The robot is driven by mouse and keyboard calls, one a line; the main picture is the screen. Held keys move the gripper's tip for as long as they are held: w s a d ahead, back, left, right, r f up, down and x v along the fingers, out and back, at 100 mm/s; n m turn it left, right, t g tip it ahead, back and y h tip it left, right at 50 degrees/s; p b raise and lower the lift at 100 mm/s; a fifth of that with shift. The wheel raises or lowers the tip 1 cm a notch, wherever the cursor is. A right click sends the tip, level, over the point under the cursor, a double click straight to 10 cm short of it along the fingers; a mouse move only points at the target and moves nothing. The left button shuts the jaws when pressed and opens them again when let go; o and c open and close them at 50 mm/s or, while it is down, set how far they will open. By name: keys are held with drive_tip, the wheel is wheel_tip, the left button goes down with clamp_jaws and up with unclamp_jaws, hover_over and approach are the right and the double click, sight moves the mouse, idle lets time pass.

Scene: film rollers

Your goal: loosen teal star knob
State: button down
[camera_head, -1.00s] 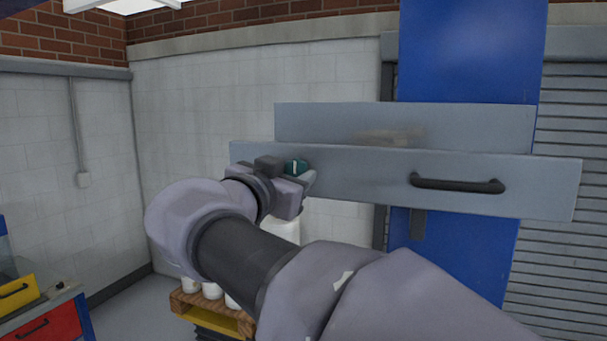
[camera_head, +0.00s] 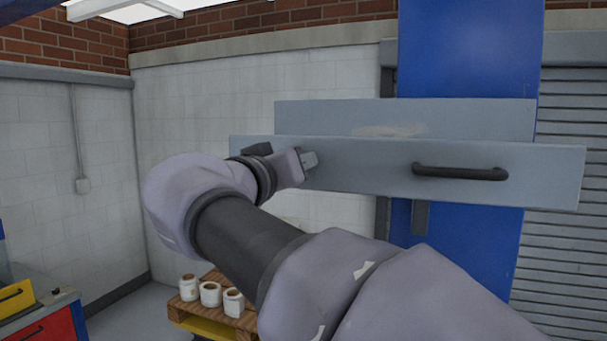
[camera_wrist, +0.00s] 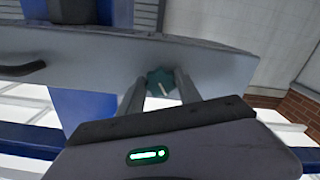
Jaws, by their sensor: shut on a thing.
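The teal star knob (camera_wrist: 160,82) sits on the front of a long grey panel (camera_head: 375,170) and bears a pale line mark. In the wrist view it lies between the two fingers of my gripper (camera_wrist: 160,91), which is shut on it. In the head view my gripper (camera_head: 309,160) reaches the left part of the panel, and its fingers and wrist hide the knob there.
A black bar handle (camera_head: 460,172) sticks out from the panel to the right. A second grey plate (camera_head: 470,115) stands behind it, before a blue column (camera_head: 470,50).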

drive_tip(key=n, duration=0.7)
drive_tip(key=n+p, duration=0.1)
drive_tip(key=n, duration=0.3)
drive_tip(key=shift+d+r, duration=0.1)
drive_tip(key=shift+r, duration=0.15)
drive_tip(key=shift+n, duration=0.5)
drive_tip(key=c, duration=0.8)
unclamp_jaws()
drive_tip(key=shift+f, duration=0.1)
drive_tip(key=shift+f, duration=0.1)
